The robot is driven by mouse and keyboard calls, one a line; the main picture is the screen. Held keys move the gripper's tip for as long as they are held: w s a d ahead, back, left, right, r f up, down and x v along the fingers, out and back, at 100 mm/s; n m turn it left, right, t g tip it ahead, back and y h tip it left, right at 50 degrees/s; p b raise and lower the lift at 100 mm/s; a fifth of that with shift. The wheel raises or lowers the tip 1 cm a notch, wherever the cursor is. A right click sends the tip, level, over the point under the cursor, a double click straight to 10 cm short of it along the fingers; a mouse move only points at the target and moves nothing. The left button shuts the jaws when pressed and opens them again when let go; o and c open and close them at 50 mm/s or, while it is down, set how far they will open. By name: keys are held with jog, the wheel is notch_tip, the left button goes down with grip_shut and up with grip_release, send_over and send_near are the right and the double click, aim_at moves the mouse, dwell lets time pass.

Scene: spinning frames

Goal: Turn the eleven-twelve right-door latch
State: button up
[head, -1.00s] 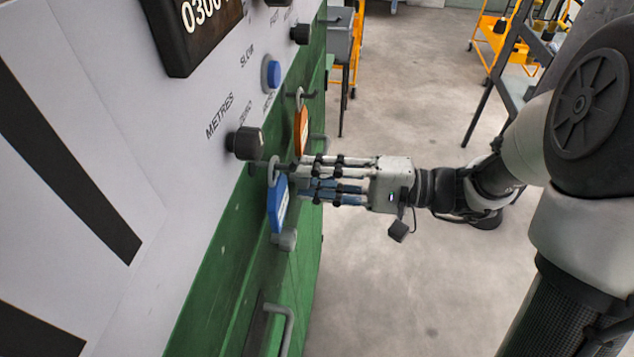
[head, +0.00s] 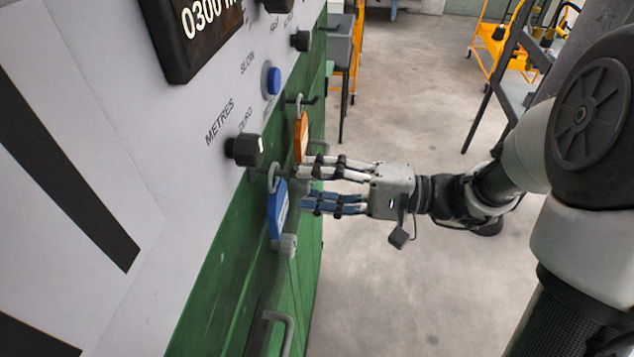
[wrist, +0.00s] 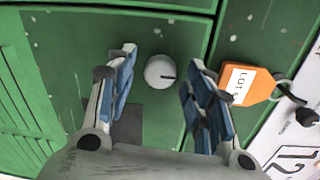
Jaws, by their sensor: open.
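A round pale grey latch knob (wrist: 160,71) with a dark slot sits on the green door in the wrist view. My gripper (wrist: 158,80) is open, with one blue-padded finger on each side of the knob; I see no contact. An orange tag (wrist: 247,84) marked LOT hangs from a hook right of the fingers, near a plate numbered 12 (wrist: 297,158). In the head view my gripper (head: 308,182) points left at the green front, below the orange tag (head: 301,137) and right of a blue tag (head: 278,208). The knob between the fingers is hidden there.
Another grey knob (head: 288,244) sits below the blue tag, and a grey handle (head: 284,322) is lower down. A black dial (head: 246,150) and a blue button (head: 272,81) stick out from the white panel.

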jog(key=shift+d, duration=0.15)
jog(key=s+d, duration=0.1)
jog(key=d, duration=1)
jog(key=shift+d+r, duration=0.25)
jog(key=shift+d, duration=0.1)
